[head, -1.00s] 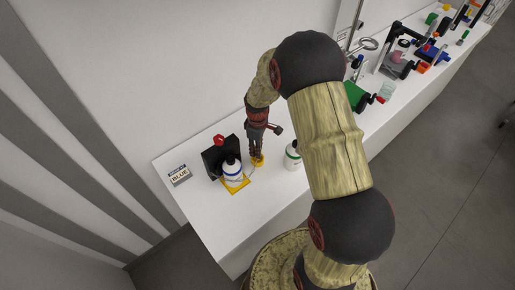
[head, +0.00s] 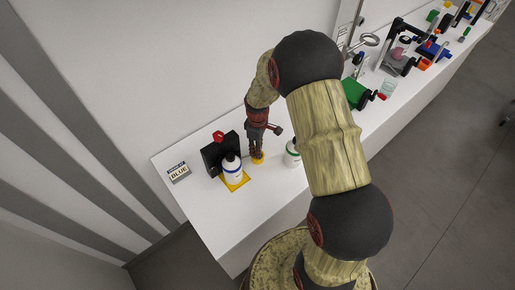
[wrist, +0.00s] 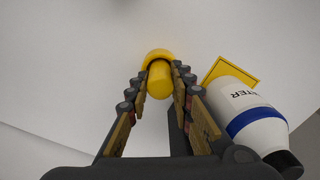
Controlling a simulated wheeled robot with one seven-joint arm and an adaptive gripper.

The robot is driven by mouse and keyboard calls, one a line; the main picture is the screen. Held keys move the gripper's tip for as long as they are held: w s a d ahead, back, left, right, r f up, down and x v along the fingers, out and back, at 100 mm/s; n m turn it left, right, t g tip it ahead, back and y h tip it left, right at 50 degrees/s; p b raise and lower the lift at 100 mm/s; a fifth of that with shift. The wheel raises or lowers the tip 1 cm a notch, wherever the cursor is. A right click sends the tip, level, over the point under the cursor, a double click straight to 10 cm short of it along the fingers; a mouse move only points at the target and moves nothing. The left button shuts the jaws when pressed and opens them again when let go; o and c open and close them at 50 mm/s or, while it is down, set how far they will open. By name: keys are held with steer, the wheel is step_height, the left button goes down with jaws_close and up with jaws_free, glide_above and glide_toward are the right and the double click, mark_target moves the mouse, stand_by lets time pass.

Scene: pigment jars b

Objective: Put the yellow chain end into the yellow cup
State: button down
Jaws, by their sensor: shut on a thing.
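My gripper (wrist: 160,85) points down and is shut on a yellow rounded piece (wrist: 160,80), which looks like the yellow chain end. The yellow cup (wrist: 156,53) shows as a curved rim just beyond that piece in the wrist view. The piece overlaps the cup in this view; I cannot tell whether it is inside or just above it. In the head view, my gripper (head: 257,151) is right over the yellow cup (head: 257,161), at the cup's top. No chain links can be made out.
A green-banded bottle (head: 292,154) stands to the right. A dark block (head: 218,153) and a BLUE sign (head: 179,172) are at left. The front counter is clear.

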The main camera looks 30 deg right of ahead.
steer(key=shift+f, duration=0.35)
steer(key=c, duration=1.5)
jaws_free()
steer(key=shift+c, duration=0.2)
steer(key=shift+o, duration=0.3)
step_height(320, 180, up, 12)
